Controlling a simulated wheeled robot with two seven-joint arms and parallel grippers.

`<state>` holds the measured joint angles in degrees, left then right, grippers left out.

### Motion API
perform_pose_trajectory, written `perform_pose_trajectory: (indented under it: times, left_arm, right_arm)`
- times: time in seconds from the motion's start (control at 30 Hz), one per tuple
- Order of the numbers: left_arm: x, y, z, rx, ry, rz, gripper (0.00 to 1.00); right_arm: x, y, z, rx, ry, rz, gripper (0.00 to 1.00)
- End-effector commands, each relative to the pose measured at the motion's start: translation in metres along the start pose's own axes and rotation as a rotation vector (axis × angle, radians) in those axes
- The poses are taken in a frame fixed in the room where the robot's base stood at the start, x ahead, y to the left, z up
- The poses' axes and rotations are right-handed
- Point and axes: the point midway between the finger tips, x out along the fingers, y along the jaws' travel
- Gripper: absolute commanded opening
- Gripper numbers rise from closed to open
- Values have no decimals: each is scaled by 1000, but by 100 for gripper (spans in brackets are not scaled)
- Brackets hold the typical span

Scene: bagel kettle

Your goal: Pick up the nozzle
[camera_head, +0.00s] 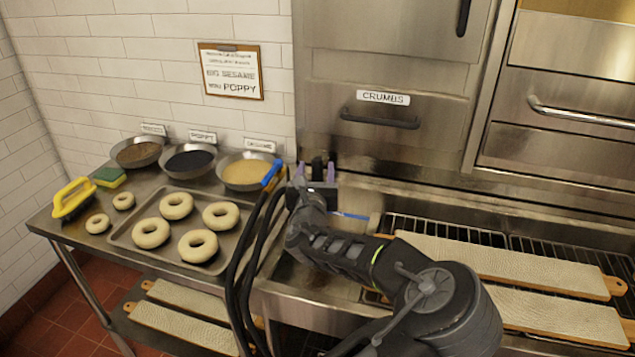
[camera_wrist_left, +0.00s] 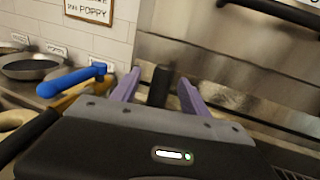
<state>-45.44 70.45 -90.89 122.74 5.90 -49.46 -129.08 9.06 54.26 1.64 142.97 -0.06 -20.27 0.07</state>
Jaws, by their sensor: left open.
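My left gripper (camera_head: 316,176) is open, its two purple fingers pointing toward the steel wall at the back of the counter. Its fingers also show in the left wrist view (camera_wrist_left: 158,92). A dark upright cylinder (camera_wrist_left: 159,86) stands between or just beyond the fingers and looks like the nozzle; its lower part is hidden by the gripper body. In the head view dark pieces (camera_head: 317,166) show at the same place. I cannot tell whether the fingers touch it. My right gripper is not in view.
A blue handle (camera_head: 271,173) lies at the sesame pan (camera_head: 246,172), left of the gripper. A tray (camera_head: 122,237) of bagels is on the left counter. Wooden-ended boards (camera_head: 500,262) lie over racks at right. A drawer front labelled CRUMBS (camera_head: 383,98) rises behind.

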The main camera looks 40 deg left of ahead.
Motion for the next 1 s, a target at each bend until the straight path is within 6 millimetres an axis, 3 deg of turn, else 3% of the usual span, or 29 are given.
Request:
perform_pose_trajectory:
  times: [0.4,1.0]
  left_arm:
    - [49,-2,6,-1,-1,1,53]
    - [50,-2,5,0,0,0,53]
  right_arm:
    - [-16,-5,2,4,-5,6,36]
    - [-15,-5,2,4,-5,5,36]
